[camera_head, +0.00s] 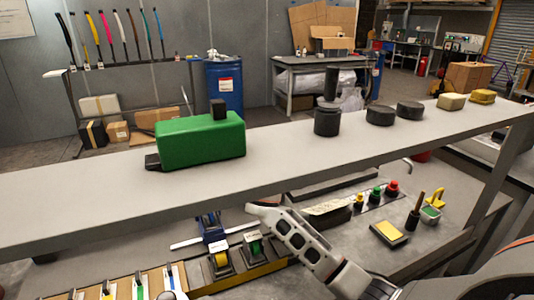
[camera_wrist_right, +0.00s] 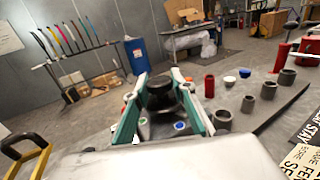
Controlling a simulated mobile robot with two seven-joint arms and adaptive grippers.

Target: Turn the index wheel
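A black round knob (camera_wrist_right: 160,95), possibly the index wheel, stands in the right wrist view on a dark flared base. My right gripper (camera_wrist_right: 160,79) has its two fingers, with green inner sides, on either side of this knob. The fingers look spread, with narrow gaps beside the knob; contact cannot be made out. In the head view a pale grey arm link of mine (camera_head: 300,240) reaches under the raised shelf, and its far end is partly hidden by the shelf. No wheel can be clearly identified in the head view. My left gripper is not in view.
The raised shelf (camera_head: 90,205) crosses the head view, bearing a green block (camera_head: 200,140) and several black cylinders. Coloured buttons (camera_head: 375,195) sit on the lower bench. In the wrist view, a red cylinder (camera_wrist_right: 209,86) and grey sockets (camera_wrist_right: 248,104) stand right of the gripper.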

